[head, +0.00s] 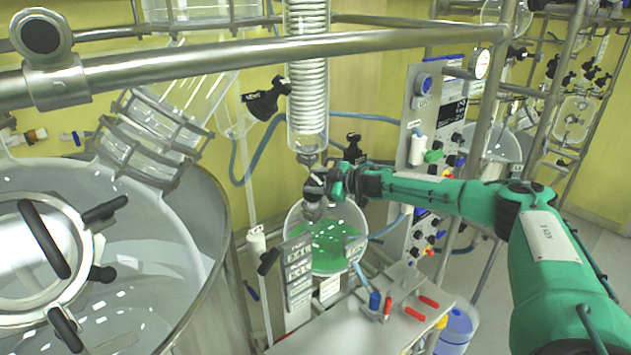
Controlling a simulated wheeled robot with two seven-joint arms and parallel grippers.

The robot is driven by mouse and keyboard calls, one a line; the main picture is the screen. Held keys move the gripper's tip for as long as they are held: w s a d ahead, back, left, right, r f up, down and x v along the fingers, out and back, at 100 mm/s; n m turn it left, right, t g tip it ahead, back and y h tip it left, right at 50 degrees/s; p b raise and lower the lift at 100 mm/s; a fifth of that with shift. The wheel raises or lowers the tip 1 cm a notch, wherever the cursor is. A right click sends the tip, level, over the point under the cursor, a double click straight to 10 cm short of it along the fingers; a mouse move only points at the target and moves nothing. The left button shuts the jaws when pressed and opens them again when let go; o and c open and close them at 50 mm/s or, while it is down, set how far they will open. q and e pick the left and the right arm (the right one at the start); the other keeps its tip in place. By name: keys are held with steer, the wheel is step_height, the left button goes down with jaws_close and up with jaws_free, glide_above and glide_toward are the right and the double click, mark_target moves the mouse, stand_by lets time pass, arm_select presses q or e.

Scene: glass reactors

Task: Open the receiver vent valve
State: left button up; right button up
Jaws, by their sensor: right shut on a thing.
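The receiver (332,257) is a round glass vessel with green liquid, standing in the middle of the head view below the coiled glass condenser (307,70). My right arm comes in from the right, and its gripper (324,185) is at the receiver's neck, just above the vessel. It is shut on a small valve handle there, which the fingers mostly hide. How far the valve is turned cannot be seen. My left gripper is out of view.
A large glass reactor vessel (195,205) fills the left. A metal rail (270,54) crosses above. A control panel (432,115) stands behind my right forearm. A metal bench (340,328) with red-handled tools (428,301) is below, and a blue bucket (459,328) stands beside it.

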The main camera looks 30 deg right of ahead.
steer(key=n+g+y, duration=0.1)
steer(key=n+g, duration=0.2)
steer(key=n, duration=0.1)
steer(key=shift+w+r+y, duration=0.1)
steer(key=shift+y, duration=0.3)
steer(key=shift+n+g, duration=0.9)
steer(key=shift+g, duration=0.2)
steer(key=shift+f+n+g+b, duration=0.2)
steer(key=shift+n+g+b, duration=0.7)
steer(key=shift+n+g, duration=0.15)
steer(key=shift+n+g+b, duration=0.7)
steer(key=shift+n+g, duration=0.15)
steer(key=shift+a, duration=0.1)
steer(key=o, duration=1)
steer(key=shift+r, duration=0.1)
